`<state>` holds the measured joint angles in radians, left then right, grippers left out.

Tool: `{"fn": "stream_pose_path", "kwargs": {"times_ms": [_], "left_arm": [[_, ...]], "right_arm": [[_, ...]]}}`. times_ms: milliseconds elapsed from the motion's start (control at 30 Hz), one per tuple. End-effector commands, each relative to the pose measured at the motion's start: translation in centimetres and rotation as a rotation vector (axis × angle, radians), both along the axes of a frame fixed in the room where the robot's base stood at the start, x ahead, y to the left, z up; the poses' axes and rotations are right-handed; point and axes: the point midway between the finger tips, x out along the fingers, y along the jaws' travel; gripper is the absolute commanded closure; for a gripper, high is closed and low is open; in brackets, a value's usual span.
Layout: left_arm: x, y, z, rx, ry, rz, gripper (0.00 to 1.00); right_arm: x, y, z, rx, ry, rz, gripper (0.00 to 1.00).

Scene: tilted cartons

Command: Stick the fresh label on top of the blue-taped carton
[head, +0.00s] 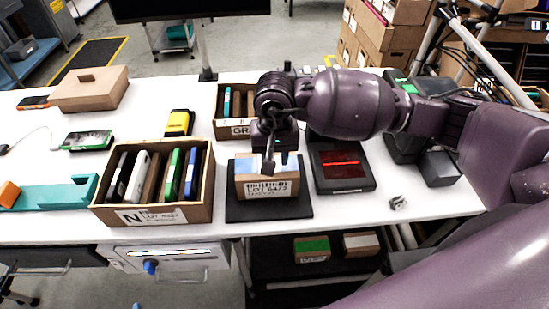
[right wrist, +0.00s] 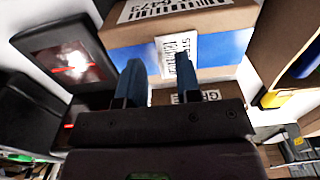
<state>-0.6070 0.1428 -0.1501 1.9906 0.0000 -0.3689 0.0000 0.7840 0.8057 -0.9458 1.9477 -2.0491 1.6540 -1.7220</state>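The blue-taped carton (head: 282,188) stands on a black pad (head: 268,211), with a "LOT 6473" label on its front. In the right wrist view a blue tape band crosses the top of the carton (right wrist: 125,34). A small white printed label (right wrist: 178,50) lies across the tape, slightly askew; I cannot tell whether it is fully pressed flat. My right gripper (head: 277,166) is just above the carton top. Its blue fingers (right wrist: 158,65) are apart, with one tip overlapping the label and nothing clamped between them. My left gripper is not in view.
An open carton of several upright items (head: 153,216) stands left of the pad. A dark device with a red-lit window (head: 342,166) is close on the right. Another open box (head: 224,124) is behind. A small metal part (head: 397,203) lies at the right; the table front there is clear.

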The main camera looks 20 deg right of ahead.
Motion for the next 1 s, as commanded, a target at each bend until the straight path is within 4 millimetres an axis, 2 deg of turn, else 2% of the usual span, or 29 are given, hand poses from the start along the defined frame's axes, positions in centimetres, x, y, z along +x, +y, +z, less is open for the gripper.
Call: {"fn": "stream_pose_path", "kwargs": {"times_ms": [300, 433, 1000], "left_arm": [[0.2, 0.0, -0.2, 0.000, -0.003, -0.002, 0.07], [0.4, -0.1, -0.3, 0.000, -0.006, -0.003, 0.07], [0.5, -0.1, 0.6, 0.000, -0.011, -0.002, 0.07]], "right_arm": [[0.1, 0.0, 5.8, -0.001, -0.005, 0.001, 0.69], [0.1, 0.0, 7.7, -0.001, -0.004, 0.002, 0.69], [0.0, 0.0, 11.3, -0.001, -0.003, 0.000, 0.69]]}}
